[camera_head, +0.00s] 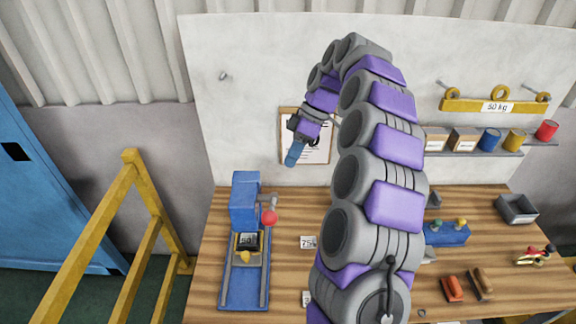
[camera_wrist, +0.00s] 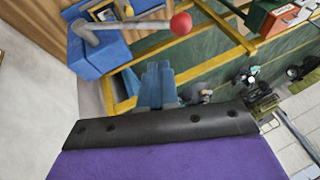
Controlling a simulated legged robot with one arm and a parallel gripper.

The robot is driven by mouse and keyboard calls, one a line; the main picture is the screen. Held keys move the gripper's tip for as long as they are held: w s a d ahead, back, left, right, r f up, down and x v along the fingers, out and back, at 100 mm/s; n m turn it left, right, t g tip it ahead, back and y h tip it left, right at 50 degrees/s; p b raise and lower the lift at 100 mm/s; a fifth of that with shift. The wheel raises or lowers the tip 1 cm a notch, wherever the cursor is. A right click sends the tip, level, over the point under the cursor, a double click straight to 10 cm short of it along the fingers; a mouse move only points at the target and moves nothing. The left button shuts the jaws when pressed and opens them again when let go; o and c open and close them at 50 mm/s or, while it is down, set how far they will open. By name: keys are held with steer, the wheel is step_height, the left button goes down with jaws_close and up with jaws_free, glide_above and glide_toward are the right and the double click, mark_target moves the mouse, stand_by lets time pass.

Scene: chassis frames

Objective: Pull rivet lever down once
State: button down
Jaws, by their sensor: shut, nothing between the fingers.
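The blue rivet press (camera_head: 245,200) stands at the left end of the wooden bench. Its grey lever comes off the right side and ends in a red ball knob (camera_head: 270,218). In the wrist view the grey lever (camera_wrist: 130,25) and red knob (camera_wrist: 181,23) lie beyond the fingertips, apart from them. My gripper (camera_head: 293,154) hangs above the bench in front of the clipboard, right of the knob and higher in the picture. Its blue fingers (camera_wrist: 158,85) are together and empty. A dark block (camera_head: 247,240) marked with a number sits on the press base.
A yellow frame (camera_head: 135,190) stands left of the bench, near a blue cabinet (camera_head: 40,180). A blue fixture (camera_head: 447,234), a grey bin (camera_head: 516,208) and hand tools occupy the bench's right side. The clipboard (camera_head: 318,150) hangs on the wall. The space between gripper and knob looks clear.

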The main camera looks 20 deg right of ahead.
steer(key=s+x, duration=0.2)
steer(key=x, duration=0.9)
steer(key=shift+s+a+p, duration=0.2)
steer(key=shift+a+p, duration=0.25)
steer(key=shift+f, duration=0.2)
